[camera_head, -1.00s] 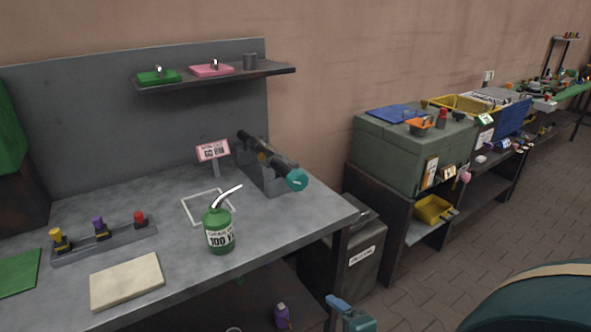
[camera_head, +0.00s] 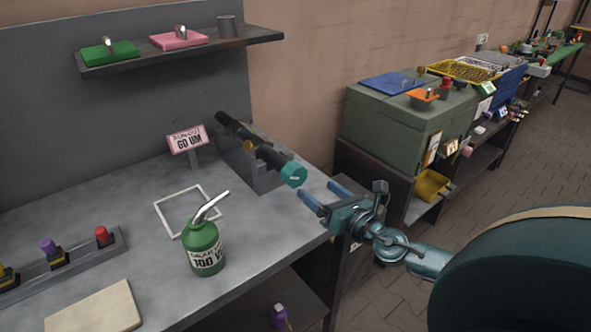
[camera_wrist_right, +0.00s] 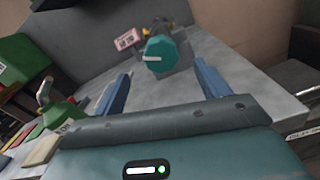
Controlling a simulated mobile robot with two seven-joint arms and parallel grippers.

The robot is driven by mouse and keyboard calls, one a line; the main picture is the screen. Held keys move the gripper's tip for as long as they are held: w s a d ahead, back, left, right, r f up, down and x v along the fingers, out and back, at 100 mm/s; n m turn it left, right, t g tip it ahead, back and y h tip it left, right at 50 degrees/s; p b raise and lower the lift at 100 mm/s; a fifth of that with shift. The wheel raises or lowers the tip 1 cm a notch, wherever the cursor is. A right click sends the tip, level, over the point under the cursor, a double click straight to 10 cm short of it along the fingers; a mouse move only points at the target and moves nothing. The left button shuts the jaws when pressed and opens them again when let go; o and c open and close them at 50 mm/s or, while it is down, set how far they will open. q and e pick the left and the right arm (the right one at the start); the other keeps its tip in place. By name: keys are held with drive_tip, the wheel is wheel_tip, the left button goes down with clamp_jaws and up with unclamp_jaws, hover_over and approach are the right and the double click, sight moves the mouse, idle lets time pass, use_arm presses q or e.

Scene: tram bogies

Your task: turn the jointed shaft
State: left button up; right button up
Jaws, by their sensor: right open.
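The jointed shaft (camera_head: 246,140) is a dark rod resting in a grey stand (camera_head: 262,177) near the right end of the workbench. Its near end carries a teal knob (camera_head: 293,174). My right gripper (camera_head: 322,194) is open and empty, just to the right of the knob and apart from it. In the right wrist view the knob (camera_wrist_right: 160,54), with a white mark on its face, lies ahead between the two blue fingers (camera_wrist_right: 164,90). The shaft's far part is mostly hidden behind the knob there. My left gripper is not in view.
A green oil can (camera_head: 205,248) with a metal spout stands by a white square outline (camera_head: 166,221) on the bench (camera_head: 150,275). A pink sign (camera_head: 188,140) stands left of the shaft. A shelf (camera_head: 200,46) hangs above. A green cabinet (camera_head: 400,130) is to the right.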

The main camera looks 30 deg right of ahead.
sight(299, 177)
drive_tip(key=w, duration=0.3)
drive_tip(key=w+p, duration=0.1)
drive_tip(key=w, duration=0.5)
drive_tip(key=shift+w+a, duration=0.4)
drive_tip(key=shift+c, duration=0.5)
drive_tip(key=c, duration=0.9)
drive_tip(key=shift+f+m, duration=0.1)
drive_tip(key=shift+m, duration=0.3)
